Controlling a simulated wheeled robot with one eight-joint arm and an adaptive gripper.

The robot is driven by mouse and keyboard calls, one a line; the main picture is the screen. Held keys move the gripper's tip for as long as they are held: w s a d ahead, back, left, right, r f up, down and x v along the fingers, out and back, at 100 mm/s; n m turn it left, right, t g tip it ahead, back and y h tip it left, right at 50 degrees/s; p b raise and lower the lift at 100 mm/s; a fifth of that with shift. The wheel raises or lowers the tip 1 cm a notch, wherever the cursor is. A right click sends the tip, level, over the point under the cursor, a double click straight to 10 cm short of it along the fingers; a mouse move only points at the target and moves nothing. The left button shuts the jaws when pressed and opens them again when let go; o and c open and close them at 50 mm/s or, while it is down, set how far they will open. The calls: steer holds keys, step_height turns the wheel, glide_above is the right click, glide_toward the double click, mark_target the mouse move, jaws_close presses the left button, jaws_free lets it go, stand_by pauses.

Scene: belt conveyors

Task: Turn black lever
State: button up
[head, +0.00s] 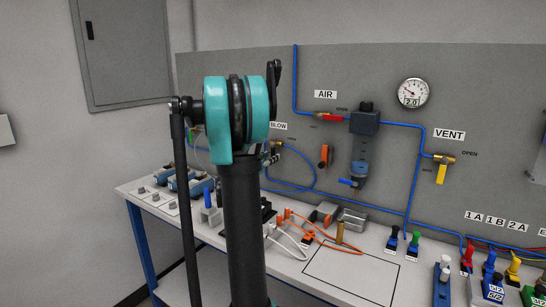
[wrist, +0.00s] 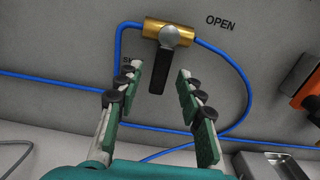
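The black lever (wrist: 158,72) hangs down from a brass valve (wrist: 170,33) on the grey panel in the wrist view. Blue tubing joins the valve on both sides, and the word OPEN is printed to its upper right. My gripper (wrist: 160,80) is open and empty. In the picture its green-padded fingertips stand left and right of the lever, with a gap on each side. I cannot tell how far the tips are from the panel. In the head view my arm mostly hides this valve and my gripper; a little brass (head: 276,145) shows beside the BLOW label (head: 279,126).
An orange-handled part (wrist: 308,95) is at the right of the wrist view. A grey metal tray (wrist: 270,165) lies below it. In the head view, a red-handled AIR valve (head: 328,117), a yellow-handled VENT valve (head: 441,170) and a gauge (head: 412,93) are on the panel. The bench (head: 350,275) holds several cables and connectors.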

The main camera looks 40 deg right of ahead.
steer(key=shift+x, duration=1.4)
jaws_close()
